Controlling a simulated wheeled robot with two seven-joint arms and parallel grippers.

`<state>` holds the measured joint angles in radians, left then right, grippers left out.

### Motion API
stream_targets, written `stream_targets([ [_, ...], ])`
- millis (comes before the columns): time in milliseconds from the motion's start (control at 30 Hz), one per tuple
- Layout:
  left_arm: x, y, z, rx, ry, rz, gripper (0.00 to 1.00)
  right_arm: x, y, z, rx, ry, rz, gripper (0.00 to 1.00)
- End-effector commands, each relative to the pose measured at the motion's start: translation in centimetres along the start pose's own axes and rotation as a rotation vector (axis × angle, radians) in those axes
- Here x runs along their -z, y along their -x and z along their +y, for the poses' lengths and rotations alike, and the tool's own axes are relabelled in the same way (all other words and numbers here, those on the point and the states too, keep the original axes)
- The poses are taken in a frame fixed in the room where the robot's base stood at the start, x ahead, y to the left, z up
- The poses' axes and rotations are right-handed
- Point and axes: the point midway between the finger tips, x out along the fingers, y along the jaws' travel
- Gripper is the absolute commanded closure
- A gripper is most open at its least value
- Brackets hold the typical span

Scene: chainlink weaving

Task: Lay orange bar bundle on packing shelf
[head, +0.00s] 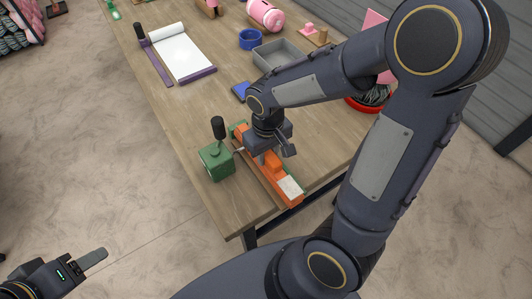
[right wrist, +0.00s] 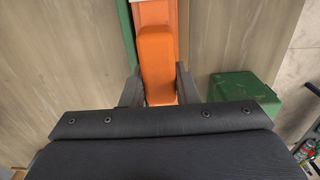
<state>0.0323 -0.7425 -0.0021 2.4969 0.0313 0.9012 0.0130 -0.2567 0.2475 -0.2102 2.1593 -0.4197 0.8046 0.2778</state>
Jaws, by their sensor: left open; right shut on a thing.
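A long orange piece (head: 270,172) with a white patch at its near end lies at the table's near end, along a green strip (right wrist: 128,40). A raised orange block (right wrist: 157,60) sits on it. My right gripper (head: 267,152) is shut on this block, one finger on each side in the right wrist view (right wrist: 158,88). I cannot tell whether the block is separate from the long piece, or which of them is the bar bundle. My left gripper (head: 92,260) is open and empty, over the floor at lower left. No shelf is clearly identifiable as the packing shelf.
A green box (head: 216,161) with a black-handled crank stands left of the orange piece. A white sheet roll (head: 182,52), grey tray (head: 281,54), blue ring (head: 251,39) and pink cylinder (head: 265,14) lie farther back. A rack with dark mesh rolls (head: 12,37) stands at upper left.

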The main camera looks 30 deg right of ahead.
Motion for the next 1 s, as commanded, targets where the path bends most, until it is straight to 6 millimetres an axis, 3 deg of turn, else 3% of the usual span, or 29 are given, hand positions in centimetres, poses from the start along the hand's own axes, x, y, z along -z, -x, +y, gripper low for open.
stream_targets([
  [367, -0.1, -0.3, -0.1, 0.000, 0.000, 0.001, 0.47, 0.1, -0.3, 0.0, 0.000, 0.000, 0.002, 1.00],
  [400, -0.1, -0.1, -0.1, 0.000, 0.000, 0.001, 0.47, 0.0, -0.2, 0.0, 0.000, 0.000, 0.000, 0.68],
  [533, -0.1, -0.1, -0.1, 0.000, 0.000, 0.001, 0.47, 0.0, -0.2, 0.0, 0.000, 0.000, 0.000, 0.51],
  [867, 0.0, -0.1, 0.0, 0.000, 0.000, 0.001, 0.47, 0.1, 0.0, 0.0, 0.000, 0.001, 0.002, 0.51],
  [1000, -0.1, -0.2, -0.1, 0.000, 0.000, 0.001, 0.47, 0.2, 1.9, 0.0, 0.000, 0.001, 0.007, 0.51],
])
